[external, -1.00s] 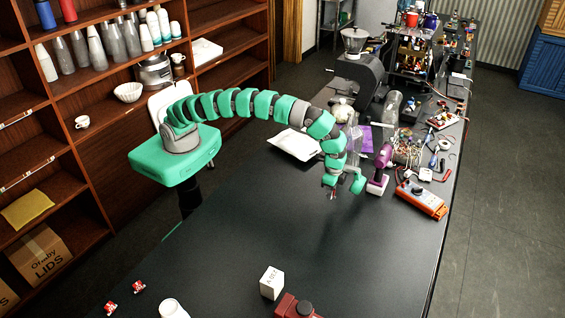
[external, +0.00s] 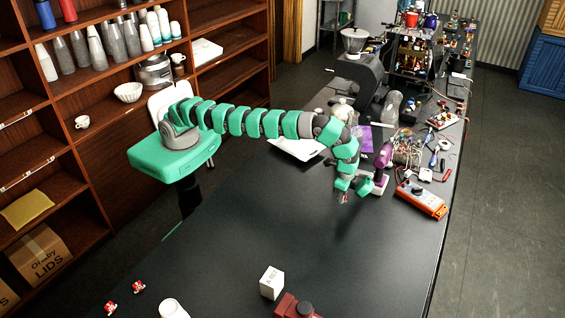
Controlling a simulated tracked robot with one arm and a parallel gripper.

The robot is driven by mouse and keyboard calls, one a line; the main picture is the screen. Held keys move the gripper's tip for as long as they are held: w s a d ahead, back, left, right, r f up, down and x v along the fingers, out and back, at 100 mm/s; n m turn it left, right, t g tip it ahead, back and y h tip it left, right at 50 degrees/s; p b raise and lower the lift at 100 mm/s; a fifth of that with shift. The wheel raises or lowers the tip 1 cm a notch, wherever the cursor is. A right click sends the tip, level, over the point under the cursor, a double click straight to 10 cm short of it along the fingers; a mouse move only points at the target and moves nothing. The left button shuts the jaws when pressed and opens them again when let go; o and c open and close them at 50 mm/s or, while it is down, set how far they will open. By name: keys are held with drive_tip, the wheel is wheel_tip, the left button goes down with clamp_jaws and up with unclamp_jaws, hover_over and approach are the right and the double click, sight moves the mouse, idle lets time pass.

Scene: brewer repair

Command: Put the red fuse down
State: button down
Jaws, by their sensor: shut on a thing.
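My gripper (external: 351,190) is at the end of the green arm, above the dark table, just left of a purple power tool. It is shut on the red fuse (external: 344,198), a small reddish piece showing at its lower tip. The fingers hide much of the fuse. It appears slightly above the tabletop (external: 300,225), but I cannot tell whether it touches.
A purple power tool (external: 383,158) stands close to the gripper's right, with an orange multimeter (external: 421,200) and tangled wires beyond. A white box (external: 271,283), a red device (external: 297,306) and two small red-and-white items (external: 138,287) are at the front. The table's middle is clear.

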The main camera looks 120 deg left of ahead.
drive_tip(key=shift+f+p, duration=0.6)
drive_tip(key=shift+f, duration=1.1)
drive_tip(key=c, duration=1.4)
unclamp_jaws()
drive_tip(key=shift+f, duration=0.15)
drive_tip(key=shift+c, duration=0.2)
wheel_tip(320, 180, up, 10)
drive_tip(key=shift+r+p, duration=0.15)
drive_tip(key=shift+p, duration=0.2)
drive_tip(key=shift+r+p, duration=0.95)
drive_tip(key=shift+p, duration=0.05)
